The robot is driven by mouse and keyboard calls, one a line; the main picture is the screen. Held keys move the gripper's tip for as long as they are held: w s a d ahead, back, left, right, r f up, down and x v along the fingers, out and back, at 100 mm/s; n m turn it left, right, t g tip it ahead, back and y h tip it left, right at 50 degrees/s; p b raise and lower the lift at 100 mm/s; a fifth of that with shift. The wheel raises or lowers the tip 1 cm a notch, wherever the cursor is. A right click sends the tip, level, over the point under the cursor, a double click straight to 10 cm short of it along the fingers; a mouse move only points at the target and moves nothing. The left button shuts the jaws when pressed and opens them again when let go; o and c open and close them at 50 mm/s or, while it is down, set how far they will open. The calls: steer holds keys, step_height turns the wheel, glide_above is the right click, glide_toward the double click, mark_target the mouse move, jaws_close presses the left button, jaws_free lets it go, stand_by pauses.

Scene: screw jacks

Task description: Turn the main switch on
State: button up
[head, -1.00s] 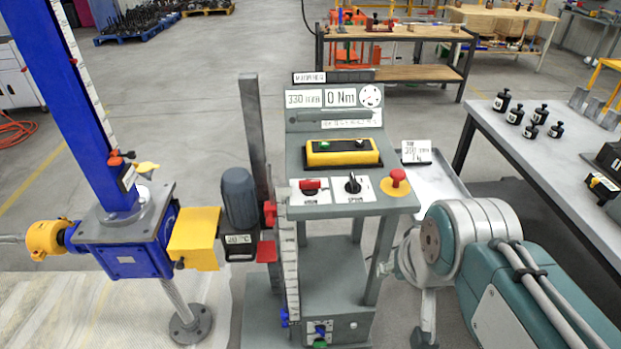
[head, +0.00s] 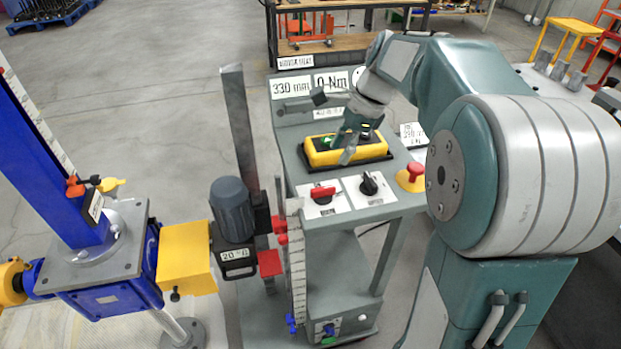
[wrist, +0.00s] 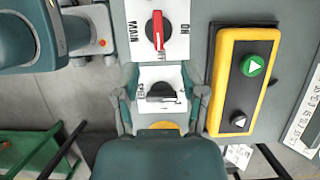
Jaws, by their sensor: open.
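The main switch (head: 322,195) is a red handle on a white plate on the console's sloped panel, left of a black knob (head: 369,184). In the wrist view the red handle (wrist: 157,30) lies in line with the "OFF" mark, with "ON" printed to the right. My gripper (head: 352,142) hangs over the panel and overlaps the yellow button box in the head view. Its open fingers (wrist: 165,92) frame the black knob in the wrist view, with the red handle beyond them. Nothing is held. The height above the panel is hard to tell.
The yellow button box (head: 318,155) has a green button. A red mushroom button (head: 414,174) sits at the panel's right. A grey motor (head: 232,208) and a blue screw jack (head: 105,275) stand to the left, with a grey upright post (head: 240,130) beside the console (head: 285,160).

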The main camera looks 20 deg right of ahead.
mark_target(324, 187)
steer(key=x, duration=0.9)
steer(key=shift+s+d+f, duration=0.1)
steer(key=shift+d+f, duration=0.15)
steer(key=shift+f, duration=0.05)
steer(key=shift+a+f, duration=0.4)
steer(key=shift+f, duration=0.05)
steer(key=shift+d, duration=0.25)
steer(key=shift+c, duration=0.3)
jaws_close()
